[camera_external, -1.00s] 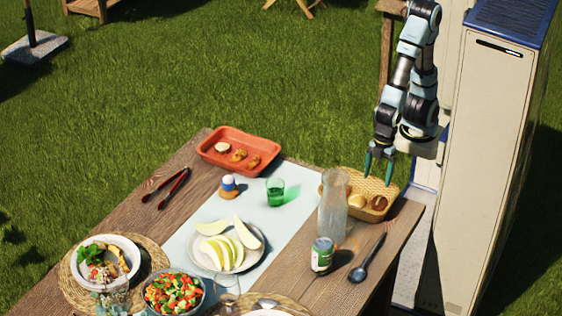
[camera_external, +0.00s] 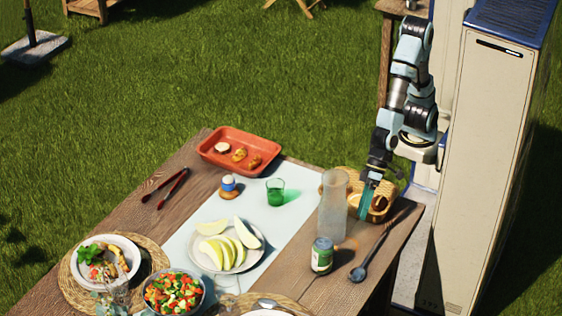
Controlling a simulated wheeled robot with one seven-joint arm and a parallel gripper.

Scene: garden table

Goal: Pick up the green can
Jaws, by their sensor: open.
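The green can (camera_external: 322,256) stands upright on the wooden table (camera_external: 300,290), near its right side. Its label is green and pale, and its top is silvery. My gripper (camera_external: 366,206) points down with teal fingers, above and to the right of the can in the picture. It is open and apart from the can, just right of the glass carafe and in front of the bread basket. Nothing shows between the fingers.
The clear carafe (camera_external: 332,205) stands just behind the can. A dark spoon (camera_external: 370,260) lies right of the can. The basket (camera_external: 396,192) is partly hidden by my gripper. A melon plate (camera_external: 252,257) and green glass (camera_external: 275,191) are to the left.

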